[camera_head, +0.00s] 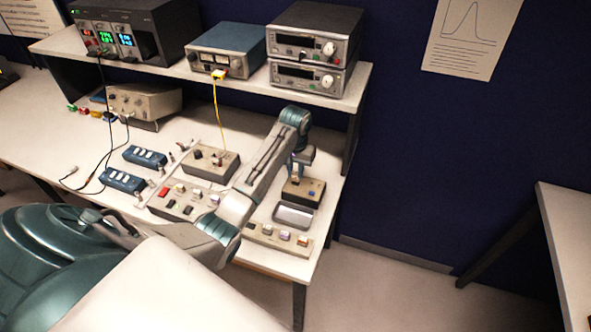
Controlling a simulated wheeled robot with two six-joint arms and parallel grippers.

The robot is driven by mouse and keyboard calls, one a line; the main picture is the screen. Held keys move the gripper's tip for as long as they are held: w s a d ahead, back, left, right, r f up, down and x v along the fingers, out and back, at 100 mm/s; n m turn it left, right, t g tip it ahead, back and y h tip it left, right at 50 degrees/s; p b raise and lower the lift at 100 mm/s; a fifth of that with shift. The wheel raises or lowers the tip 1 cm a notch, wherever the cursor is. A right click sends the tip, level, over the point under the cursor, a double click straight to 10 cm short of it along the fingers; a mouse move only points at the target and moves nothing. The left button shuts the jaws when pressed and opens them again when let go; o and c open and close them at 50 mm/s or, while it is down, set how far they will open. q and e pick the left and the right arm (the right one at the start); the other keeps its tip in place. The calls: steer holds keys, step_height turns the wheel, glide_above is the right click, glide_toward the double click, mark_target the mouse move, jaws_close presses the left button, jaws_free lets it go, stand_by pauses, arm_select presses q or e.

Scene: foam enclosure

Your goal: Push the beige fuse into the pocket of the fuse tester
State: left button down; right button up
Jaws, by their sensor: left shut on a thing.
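My left arm reaches across the bench, and its gripper (296,176) points down at the near right part of the table. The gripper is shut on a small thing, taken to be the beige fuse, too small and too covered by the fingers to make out. Right below the fingers is a box with a dark top and tan sides (303,199), apparently the fuse tester. A small blue part shows on its top, right of the fingers. I cannot tell whether the held thing touches the pocket. My right gripper is not in view.
A grey tray (293,216) and a beige strip with coloured blocks (268,238) lie in front of the box. A grey knob box (210,162), a button panel (170,205) and blue blocks (122,180) stand left. A shelf with instruments (225,76) runs behind; a yellow cable (216,110) hangs down.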

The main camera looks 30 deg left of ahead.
mark_target(296, 172)
arm_select(q)
steer(key=shift+f, duration=1.25)
steer(key=shift+f, duration=0.35)
steer(key=c, duration=1.2)
jaws_free()
step_height(296, 172, up, 8)
steer(key=b, duration=0.2)
steer(key=shift+r+b, duration=0.1)
steer(key=shift+b, duration=0.25)
steer(key=shift+r+p, duration=0.75)
steer(key=shift+p, duration=0.1)
steer(key=shift+r+p, duration=0.55)
steer(key=shift+r, duration=0.05)
steer(key=shift+f, duration=0.1)
